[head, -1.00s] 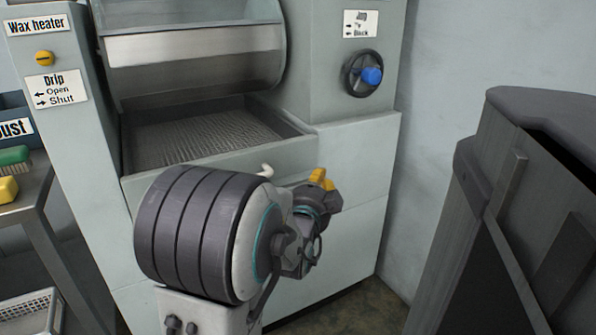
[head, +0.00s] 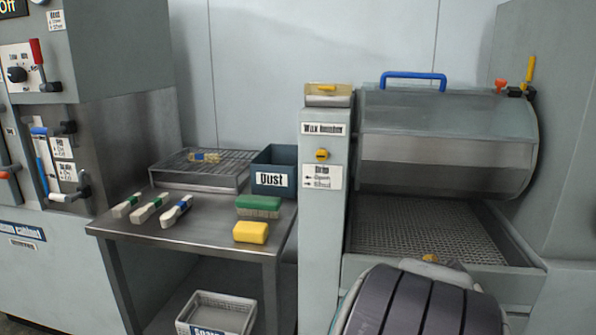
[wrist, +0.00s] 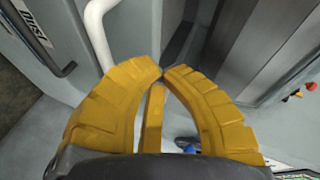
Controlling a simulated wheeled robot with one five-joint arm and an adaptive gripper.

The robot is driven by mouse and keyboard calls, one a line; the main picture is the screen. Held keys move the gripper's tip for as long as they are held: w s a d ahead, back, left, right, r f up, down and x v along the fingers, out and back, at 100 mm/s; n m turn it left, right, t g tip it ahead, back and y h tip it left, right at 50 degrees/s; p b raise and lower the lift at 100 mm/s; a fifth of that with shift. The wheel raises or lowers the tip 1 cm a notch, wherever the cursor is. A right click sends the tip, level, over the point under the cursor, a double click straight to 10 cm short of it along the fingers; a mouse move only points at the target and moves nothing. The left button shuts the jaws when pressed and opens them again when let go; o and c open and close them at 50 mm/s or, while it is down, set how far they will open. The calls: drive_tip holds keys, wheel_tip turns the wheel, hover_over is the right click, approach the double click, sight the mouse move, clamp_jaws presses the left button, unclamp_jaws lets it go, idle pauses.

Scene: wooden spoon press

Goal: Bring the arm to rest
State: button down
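My gripper (wrist: 162,71) has two curved yellow fingers whose tips meet in the wrist view. They look shut, and I see nothing held between them. A narrow yellow strip shows behind the gap between the fingers. In the head view my arm is low at the right, in front of the drum machine (head: 445,130). Only a small yellow bit of my gripper (head: 430,258) shows above the dark ribbed arm link, so most of it is hidden there.
A steel table (head: 190,236) holds spoon-like pieces (head: 150,208), a wire rack (head: 200,170), a dust bin (head: 273,170), a green brush (head: 258,206) and a yellow block (head: 251,232). A basket (head: 215,312) sits below. A cabinet with levers (head: 60,170) stands left.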

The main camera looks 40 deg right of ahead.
drive_tip(key=w+a+r+n+t+y+p, duration=0.1)
drive_tip(key=w+a+r+n+y+p, duration=0.45)
drive_tip(key=a, duration=0.55)
drive_tip(key=w+a+r+n+t+y+p, duration=0.1)
drive_tip(key=w+a+r+n+y+p, duration=0.1)
drive_tip(key=w+a+r+n+p, duration=0.7)
drive_tip(key=s+a+r+n+g+y+p, duration=0.1)
drive_tip(key=s+a+r+n+y+p, duration=0.1)
drive_tip(key=s+a+n+p, duration=0.4)
drive_tip(key=s+a+r+n+g+y+p, duration=0.2)
drive_tip(key=s+a+r+n+p, duration=0.3)
drive_tip(key=a, duration=0.9)
drive_tip(key=shift+s+r+n+g+y+p, duration=0.3)
drive_tip(key=shift+s+n+y+p, duration=0.25)
drive_tip(key=shift+s+y+p, duration=0.3)
